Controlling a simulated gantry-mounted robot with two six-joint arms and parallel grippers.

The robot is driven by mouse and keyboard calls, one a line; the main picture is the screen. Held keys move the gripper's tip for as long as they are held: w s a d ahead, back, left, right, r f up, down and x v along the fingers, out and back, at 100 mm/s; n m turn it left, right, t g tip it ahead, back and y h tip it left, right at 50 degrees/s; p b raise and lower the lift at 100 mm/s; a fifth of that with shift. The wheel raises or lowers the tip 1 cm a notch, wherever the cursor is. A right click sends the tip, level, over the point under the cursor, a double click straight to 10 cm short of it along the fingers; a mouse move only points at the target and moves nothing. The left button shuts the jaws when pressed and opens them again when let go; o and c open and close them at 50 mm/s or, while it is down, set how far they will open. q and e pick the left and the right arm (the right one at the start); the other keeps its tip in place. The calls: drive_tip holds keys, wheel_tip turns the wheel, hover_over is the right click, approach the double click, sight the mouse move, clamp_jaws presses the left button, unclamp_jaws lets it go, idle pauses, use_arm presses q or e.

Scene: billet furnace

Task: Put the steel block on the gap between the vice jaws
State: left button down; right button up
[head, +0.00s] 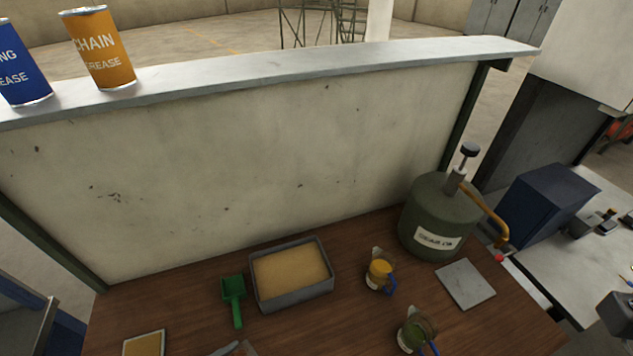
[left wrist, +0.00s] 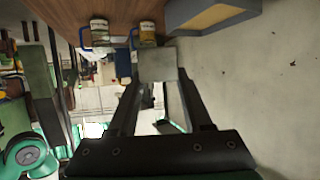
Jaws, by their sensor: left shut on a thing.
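The steel block (left wrist: 157,64) is a plain grey block between the fingertips of my left gripper (left wrist: 158,80) in the left wrist view. The gripper is shut on it, with a finger on either side, and holds it in front of the camera. My left gripper is outside the head view. My right gripper is in neither view.
The wooden bench holds a sand-coloured tray (head: 292,301), green scoop (head: 233,292), yellow-filled jug (head: 379,276), green-filled jug (head: 416,333), green oil can (head: 440,212) and grey plate (head: 465,284). A tall panel (head: 250,170) with a ledge stands behind. A blue box (head: 545,207) is at right.

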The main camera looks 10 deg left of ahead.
use_arm(q)
wheel_tip(320, 180, up, 11)
drive_tip(key=m+g+h+p, duration=0.3)
drive_tip(key=m+p, duration=0.1)
drive_tip(key=p, duration=0.9)
drive_tip(key=shift+s+r+h, duration=0.15)
drive_tip(key=shift+r+h, duration=0.05)
drive_tip(key=shift+h, duration=0.1)
drive_tip(key=shift+a, duration=0.1)
